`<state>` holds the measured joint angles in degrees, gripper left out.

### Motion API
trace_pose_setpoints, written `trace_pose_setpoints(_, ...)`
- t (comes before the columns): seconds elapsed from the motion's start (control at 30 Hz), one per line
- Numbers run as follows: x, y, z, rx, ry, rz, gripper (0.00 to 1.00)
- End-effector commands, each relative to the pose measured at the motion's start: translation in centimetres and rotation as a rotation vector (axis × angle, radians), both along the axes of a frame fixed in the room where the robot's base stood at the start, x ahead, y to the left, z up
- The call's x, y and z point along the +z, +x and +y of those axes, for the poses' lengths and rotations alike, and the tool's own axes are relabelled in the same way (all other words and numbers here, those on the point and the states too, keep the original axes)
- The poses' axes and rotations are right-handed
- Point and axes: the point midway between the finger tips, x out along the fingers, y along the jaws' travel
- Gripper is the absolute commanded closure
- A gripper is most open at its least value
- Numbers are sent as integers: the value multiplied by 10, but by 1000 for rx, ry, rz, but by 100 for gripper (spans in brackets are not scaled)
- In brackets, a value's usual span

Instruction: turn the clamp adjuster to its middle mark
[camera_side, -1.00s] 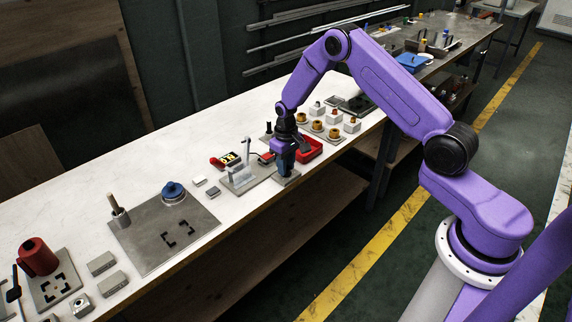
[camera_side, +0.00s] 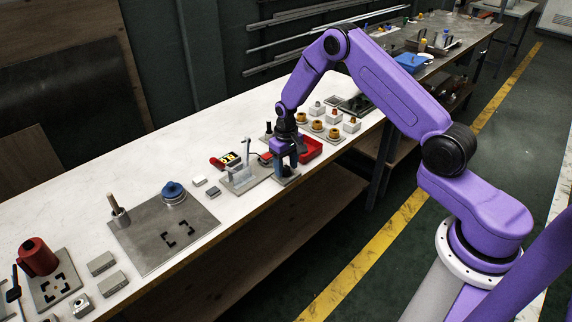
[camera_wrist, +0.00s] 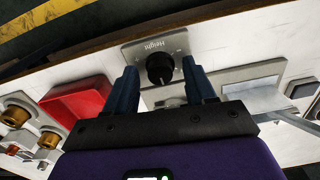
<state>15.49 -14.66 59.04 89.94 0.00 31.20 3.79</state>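A round black knob (camera_wrist: 160,68) sits on a grey plate (camera_wrist: 179,42) lettered "Height"; it is the only dial I can make out and seems to be the clamp adjuster. Its pointer and any scale marks are too small to read. My gripper (camera_wrist: 159,65) is open, its two blue fingers standing on either side of the knob with a gap at each side. In the side view my gripper (camera_side: 286,166) points down over the small plate (camera_side: 288,181) near the bench's front edge, and its fingers largely hide the knob.
A red tray (camera_side: 312,150) stands close beside my gripper, and also shows in the wrist view (camera_wrist: 75,104). A grey fixture with upright posts (camera_side: 240,178) is close on the left. Brass-topped pieces (camera_side: 317,126) stand behind. The bench's front edge is close.

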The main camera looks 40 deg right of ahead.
Motion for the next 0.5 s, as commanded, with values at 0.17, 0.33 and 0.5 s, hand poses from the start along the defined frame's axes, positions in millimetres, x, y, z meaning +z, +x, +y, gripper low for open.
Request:
trace_pose_setpoints(0.17,0,1,0,1,0,-2,45)
trace_pose_setpoints(0.33,10,2,0,0,0,-6,45)
trace_pose_setpoints(0.5,37,2,0,1,-1,-8,45)
